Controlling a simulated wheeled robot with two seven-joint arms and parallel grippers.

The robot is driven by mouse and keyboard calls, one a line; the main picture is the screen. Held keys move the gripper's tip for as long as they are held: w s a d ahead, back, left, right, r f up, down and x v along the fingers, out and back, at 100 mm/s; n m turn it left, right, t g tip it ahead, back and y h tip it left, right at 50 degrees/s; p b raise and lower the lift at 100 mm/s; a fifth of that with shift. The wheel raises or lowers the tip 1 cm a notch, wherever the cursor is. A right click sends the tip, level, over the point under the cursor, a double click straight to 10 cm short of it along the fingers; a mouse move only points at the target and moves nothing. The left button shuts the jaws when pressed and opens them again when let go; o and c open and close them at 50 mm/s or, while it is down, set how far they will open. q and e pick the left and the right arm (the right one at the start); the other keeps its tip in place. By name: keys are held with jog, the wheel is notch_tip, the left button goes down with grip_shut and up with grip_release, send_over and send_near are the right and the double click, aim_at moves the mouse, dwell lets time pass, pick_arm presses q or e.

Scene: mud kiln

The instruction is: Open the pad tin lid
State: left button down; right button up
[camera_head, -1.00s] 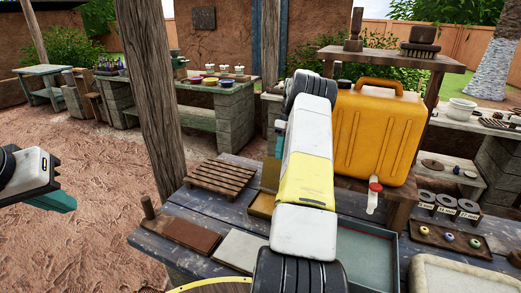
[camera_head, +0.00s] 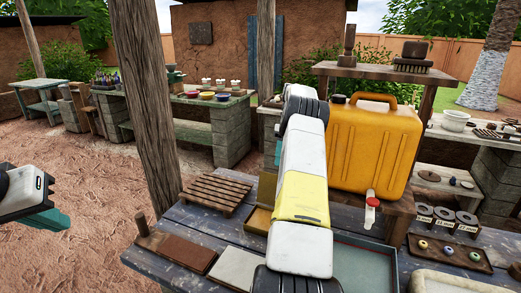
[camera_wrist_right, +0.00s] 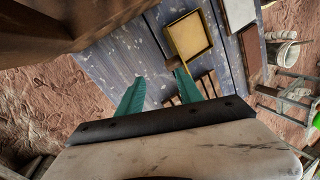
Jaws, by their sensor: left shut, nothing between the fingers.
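A shallow yellow-brown tin (camera_wrist_right: 192,36), which I take to be the pad tin, lies on the blue-grey plank table (camera_wrist_right: 143,48) in the right wrist view. A brighter yellow strip runs along one side of it; whether this is the lid I cannot tell. In the head view my right arm partly hides the tin (camera_head: 258,221), and a tan panel shows just behind it. My right gripper (camera_wrist_right: 158,88) has its teal fingers spread and empty, apart from the tin. My left gripper (camera_head: 48,221) is shut and empty at the far left, away from the table.
A slatted wooden rack (camera_head: 216,194) lies left of the tin. Brown and pale slabs (camera_head: 184,250) lie in front. A yellow jerrycan (camera_head: 374,147) stands behind on a wooden stand. A grey-green tray (camera_head: 366,264) is right of my arm. A wooden post (camera_head: 145,110) rises left of the table.

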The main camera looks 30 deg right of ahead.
jog(key=shift+v, duration=1.95)
jog(key=shift+w+a, duration=0.15)
jog(key=shift+a, duration=0.05)
